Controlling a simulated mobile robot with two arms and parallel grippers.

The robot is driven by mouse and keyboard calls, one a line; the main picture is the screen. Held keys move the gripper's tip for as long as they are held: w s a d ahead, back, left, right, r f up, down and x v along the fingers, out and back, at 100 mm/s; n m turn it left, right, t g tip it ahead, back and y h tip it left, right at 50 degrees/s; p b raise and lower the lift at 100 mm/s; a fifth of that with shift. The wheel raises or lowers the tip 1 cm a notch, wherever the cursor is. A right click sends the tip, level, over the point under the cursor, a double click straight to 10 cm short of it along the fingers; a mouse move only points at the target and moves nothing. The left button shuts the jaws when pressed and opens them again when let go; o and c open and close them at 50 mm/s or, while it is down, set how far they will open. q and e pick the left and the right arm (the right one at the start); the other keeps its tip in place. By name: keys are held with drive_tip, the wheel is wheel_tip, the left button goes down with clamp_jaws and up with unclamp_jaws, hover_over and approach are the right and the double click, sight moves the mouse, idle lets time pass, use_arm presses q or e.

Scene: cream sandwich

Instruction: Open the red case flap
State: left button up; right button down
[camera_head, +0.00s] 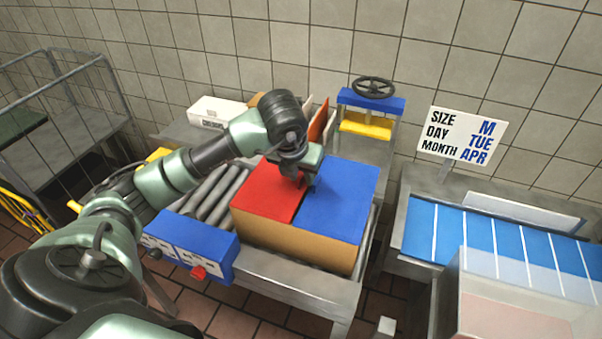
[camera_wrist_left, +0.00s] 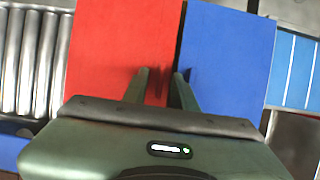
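The case is a cardboard box (camera_head: 300,243) on the metal roller table. Its top has a red flap (camera_head: 262,192) on the left and a blue flap (camera_head: 343,192) on the right, both lying flat. My left gripper (camera_head: 308,186) is over the top close to the seam between the flaps. In the left wrist view my left gripper (camera_wrist_left: 161,75) has its two fingers a little apart, one over the red flap (camera_wrist_left: 118,50) and one at the edge of the blue flap (camera_wrist_left: 228,60). I cannot tell whether the fingertips touch the case. My right gripper is not in view.
Rollers (camera_head: 213,196) lie left of the case, with a blue control panel (camera_head: 190,250) in front. A press with a black handwheel (camera_head: 373,87) stands behind. A white sign (camera_head: 462,135) and a blue conveyor (camera_head: 480,236) are at the right.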

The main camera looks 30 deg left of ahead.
use_arm(q)
clamp_jaws()
idle(1.3)
